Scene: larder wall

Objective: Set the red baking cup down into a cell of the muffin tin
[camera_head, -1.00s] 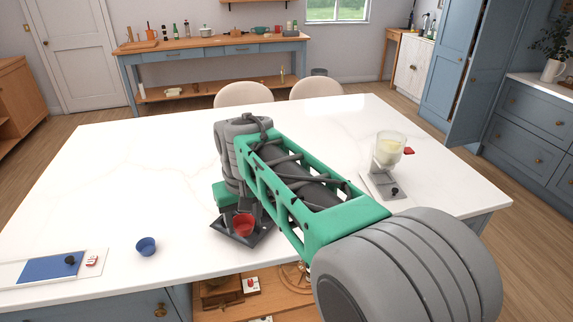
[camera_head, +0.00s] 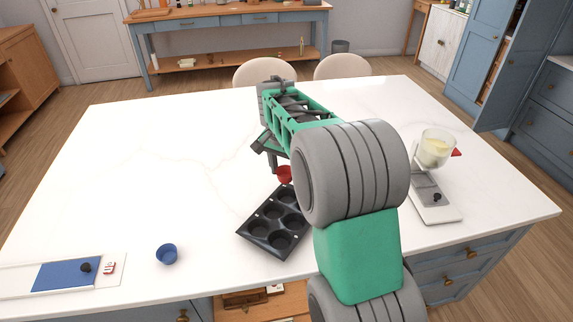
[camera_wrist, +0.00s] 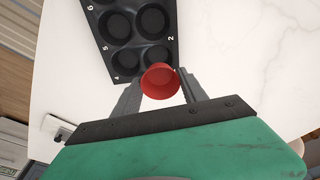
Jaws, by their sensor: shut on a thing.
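The red baking cup (camera_head: 284,174) is between the fingers of my gripper (camera_head: 277,163), which is shut on it. In the wrist view the red cup (camera_wrist: 160,79) is seen from above, with the grey fingers of my gripper (camera_wrist: 158,84) on either side. The dark muffin tin (camera_head: 250,233) lies on the white counter, and its visible cells look empty. The cup is at the tin's far edge in the head view. In the wrist view it overlaps the near edge of the tin (camera_wrist: 127,35), by the numbers 4 and 2. Its height above the counter is unclear.
A blue cup (camera_head: 167,254) stands left of the tin. A blue board with a dark knob (camera_head: 65,275) lies at the counter's left front. The counter's left middle is clear.

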